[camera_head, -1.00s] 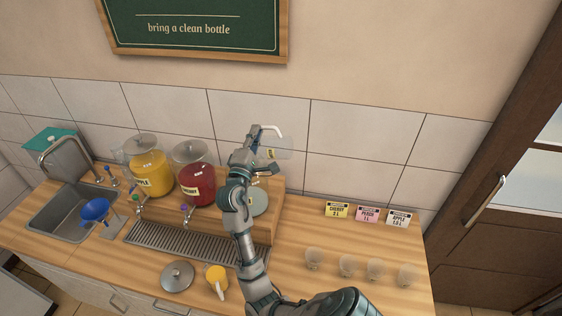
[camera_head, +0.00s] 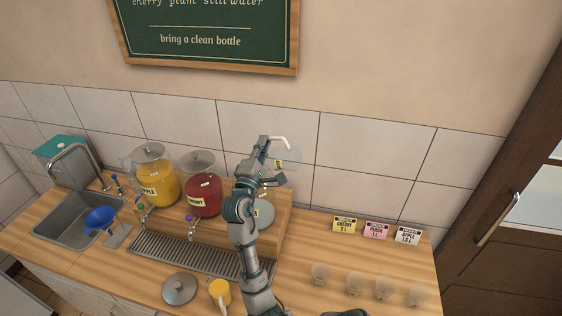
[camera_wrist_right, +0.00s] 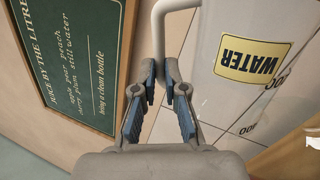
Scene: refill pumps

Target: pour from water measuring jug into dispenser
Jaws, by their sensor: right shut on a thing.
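My right gripper (camera_head: 264,143) is shut on the white handle of the clear water measuring jug (camera_head: 290,155). The wrist view shows the fingers (camera_wrist_right: 166,82) closed on the handle and the jug (camera_wrist_right: 225,25) with its yellow WATER label. The jug is held in the air near the tiled wall, above the right dispenser (camera_head: 265,213). My arm hides much of that dispenser, which looks pale and clear; its opening and contents cannot be made out. I cannot tell the jug's exact tilt or whether water flows. My left gripper is not in view.
The yellow apple dispenser (camera_head: 158,188) and the red cherry dispenser (camera_head: 204,196) stand left of my arm. A round lid (camera_head: 180,289) and a yellow jug (camera_head: 219,291) are in front. Several glasses (camera_head: 354,284) and three label cards (camera_head: 376,230) stand right. A sink (camera_head: 80,218) is left.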

